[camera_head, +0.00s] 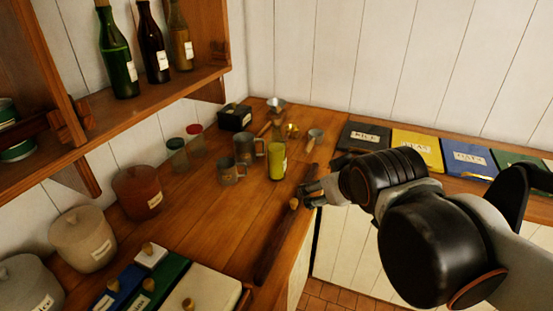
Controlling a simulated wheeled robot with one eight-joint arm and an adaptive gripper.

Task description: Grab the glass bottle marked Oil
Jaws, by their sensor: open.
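A yellow-green glass bottle (277,161) stands upright on the wooden counter, with a pale label whose text is too small to read. Three more labelled bottles stand on the wall shelf: a green one (118,55), a dark brown one (153,45) and an amber one (180,38). I cannot tell from the labels which one says Oil. My gripper (309,188) is open at the counter's front edge, to the right of the yellow-green bottle and apart from it. My arm hides part of the right side.
Metal mugs (229,171) stand close left of the yellow-green bottle, with small metal ware (275,104) behind it. Labelled crocks (82,239) stand at left. Coloured labelled packets (417,150) lie at right.

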